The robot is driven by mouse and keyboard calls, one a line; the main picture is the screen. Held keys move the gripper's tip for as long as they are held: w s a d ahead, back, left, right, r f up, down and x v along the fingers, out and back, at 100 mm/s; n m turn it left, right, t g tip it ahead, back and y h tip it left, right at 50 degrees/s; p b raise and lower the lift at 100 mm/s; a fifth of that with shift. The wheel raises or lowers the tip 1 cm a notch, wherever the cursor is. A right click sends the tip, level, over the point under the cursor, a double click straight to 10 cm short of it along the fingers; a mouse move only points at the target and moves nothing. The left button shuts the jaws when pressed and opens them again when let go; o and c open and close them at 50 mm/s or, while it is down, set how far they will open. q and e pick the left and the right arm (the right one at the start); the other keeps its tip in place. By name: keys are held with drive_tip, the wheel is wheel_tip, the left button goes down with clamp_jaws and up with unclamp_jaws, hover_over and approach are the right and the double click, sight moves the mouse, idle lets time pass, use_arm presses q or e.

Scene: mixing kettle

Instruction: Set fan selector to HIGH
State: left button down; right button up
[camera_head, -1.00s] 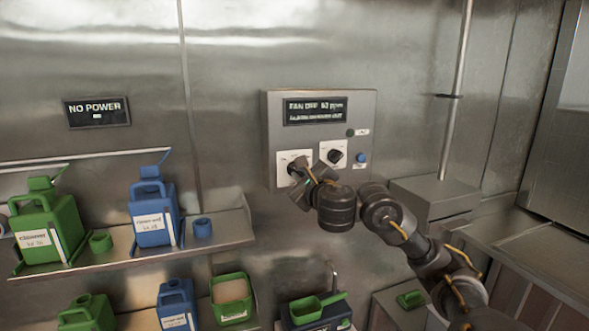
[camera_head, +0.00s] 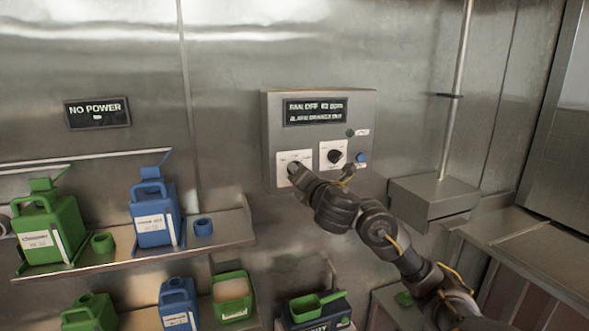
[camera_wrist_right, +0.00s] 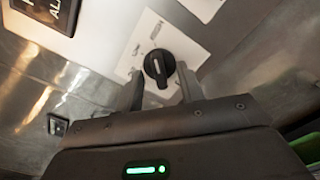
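A grey control box (camera_head: 370,110) on the back wall has a dark display (camera_head: 315,111) whose upper line starts "FAN OFF". Below it are two white plates with black knobs. My right gripper (camera_head: 297,173) is at the left plate (camera_head: 283,158) and hides most of its knob. In the right wrist view this black knob (camera_wrist_right: 158,66) lies between the two spread fingertips (camera_wrist_right: 160,84), with gaps at both sides. I cannot tell whether the fingers touch it. The right knob (camera_head: 335,156) is clear of the gripper. The plate lettering is too small to read. My left gripper is out of view.
A blue button (camera_head: 361,158) sits right of the knobs. A "NO POWER" sign (camera_head: 97,112) hangs at left. Shelves hold a green canister (camera_head: 45,225) and a blue canister (camera_head: 153,212). A grey wall box (camera_head: 435,200) and a vertical pipe (camera_head: 456,95) stand at right.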

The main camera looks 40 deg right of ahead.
drive_tip(key=shift+s, duration=0.1)
drive_tip(key=p+v, duration=0.3)
drive_tip(key=v, duration=0.4)
idle(0.4)
